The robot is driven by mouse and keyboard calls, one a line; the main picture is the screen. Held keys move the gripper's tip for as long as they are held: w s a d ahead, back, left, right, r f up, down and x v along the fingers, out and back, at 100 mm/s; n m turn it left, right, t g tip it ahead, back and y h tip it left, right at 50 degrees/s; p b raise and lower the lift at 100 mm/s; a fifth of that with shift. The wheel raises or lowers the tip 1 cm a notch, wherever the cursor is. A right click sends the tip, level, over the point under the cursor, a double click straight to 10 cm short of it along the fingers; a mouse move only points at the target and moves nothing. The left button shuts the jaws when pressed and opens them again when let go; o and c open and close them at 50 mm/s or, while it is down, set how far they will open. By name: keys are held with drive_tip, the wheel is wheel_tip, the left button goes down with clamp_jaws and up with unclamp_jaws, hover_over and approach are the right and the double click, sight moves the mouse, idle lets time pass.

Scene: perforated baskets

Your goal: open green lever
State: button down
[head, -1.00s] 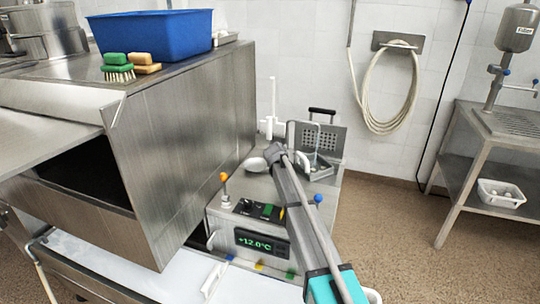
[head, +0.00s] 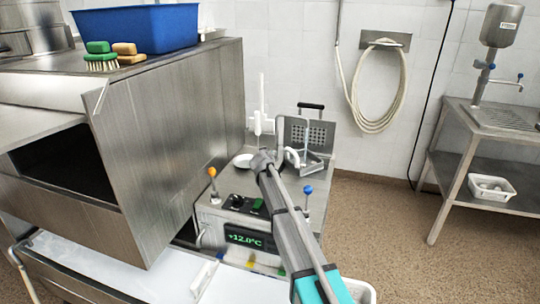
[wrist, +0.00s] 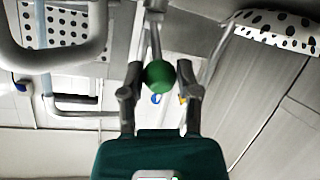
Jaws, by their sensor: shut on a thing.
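The green lever's round green knob (wrist: 159,76) sits between the two fingers of my gripper (wrist: 159,80) in the wrist view. The fingers are closed against its sides, and a metal rod runs from the knob toward the top of the picture. In the head view my gripper (head: 262,162) is over the steel machine (head: 215,222), near its back. The green knob is hidden there behind my gripper.
An orange-knobbed lever (head: 212,172) and a blue-knobbed lever (head: 307,189) stand on the machine's front. A perforated basket (head: 322,134) is behind my gripper. A large steel housing (head: 175,140) rises close on the left. Open floor lies to the right.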

drive_tip(key=shift+s+f, duration=0.1)
idle(0.3)
drive_tip(key=shift+c, duration=1.6)
unclamp_jaws()
